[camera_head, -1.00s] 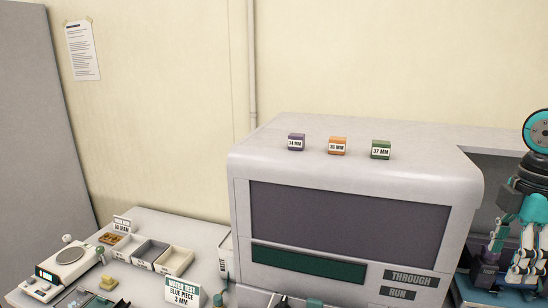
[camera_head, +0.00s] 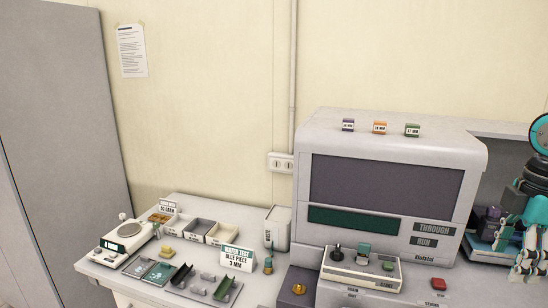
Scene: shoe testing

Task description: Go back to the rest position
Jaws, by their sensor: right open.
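My right gripper (camera_head: 519,268) hangs at the right edge, its fingers pointing down and apart, with nothing seen between them. The dark and teal parts of my right arm (camera_head: 537,180) show above it, cut off by the picture edge. The gripper is to the right of the large grey machine (camera_head: 470,200), in front of its recessed side. My left gripper is not in view.
A scale (camera_head: 121,238), bins (camera_head: 222,233) and a sign (camera_head: 236,257) fill the left bench.

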